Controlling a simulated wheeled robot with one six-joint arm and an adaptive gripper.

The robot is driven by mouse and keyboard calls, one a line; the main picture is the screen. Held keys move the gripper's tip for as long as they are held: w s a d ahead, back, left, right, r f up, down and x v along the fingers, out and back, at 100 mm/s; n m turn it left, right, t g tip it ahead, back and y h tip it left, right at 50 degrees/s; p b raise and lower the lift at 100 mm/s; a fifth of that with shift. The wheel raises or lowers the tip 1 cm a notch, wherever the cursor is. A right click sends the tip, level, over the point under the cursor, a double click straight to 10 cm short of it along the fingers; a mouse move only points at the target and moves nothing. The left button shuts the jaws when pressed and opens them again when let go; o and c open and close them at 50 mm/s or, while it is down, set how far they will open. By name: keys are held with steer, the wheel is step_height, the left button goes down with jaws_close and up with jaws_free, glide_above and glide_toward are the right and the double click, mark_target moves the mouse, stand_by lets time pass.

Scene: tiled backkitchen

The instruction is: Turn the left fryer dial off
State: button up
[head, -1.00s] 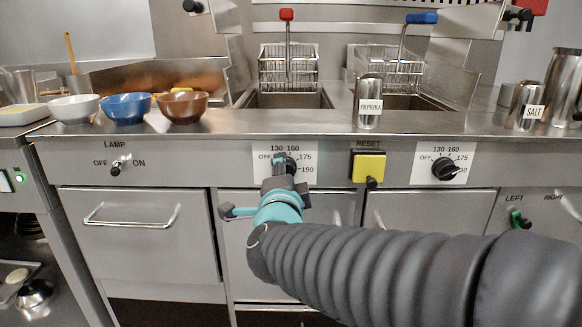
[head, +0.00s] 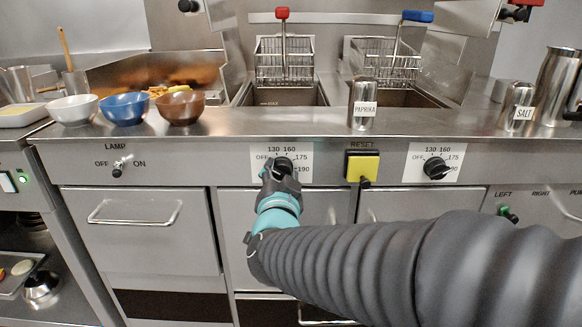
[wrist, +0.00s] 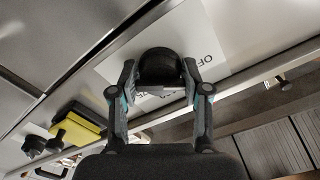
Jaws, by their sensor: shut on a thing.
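The left fryer dial (head: 285,163) is a black knob on a white label plate marked OFF, 130, 160, 175 and 190. My gripper (head: 281,172) reaches it from below and covers its lower part in the head view. In the wrist view the dial (wrist: 160,64) sits between the two fingers of my gripper (wrist: 160,76), which are shut on its sides. The word OFF shows to the right of the dial there. I cannot tell which mark the dial points to.
A yellow reset button (head: 362,167) and the right fryer dial (head: 436,168) are to the right on the same panel. The lamp switch (head: 118,168) is to the left. Above, the counter edge juts out, with bowls, a paprika shaker (head: 363,105) and fryer baskets.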

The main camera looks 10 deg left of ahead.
steer(key=shift+n, duration=0.3)
steer(key=o, duration=1.2)
steer(key=shift+c, duration=0.2)
steer(key=v, duration=1.2)
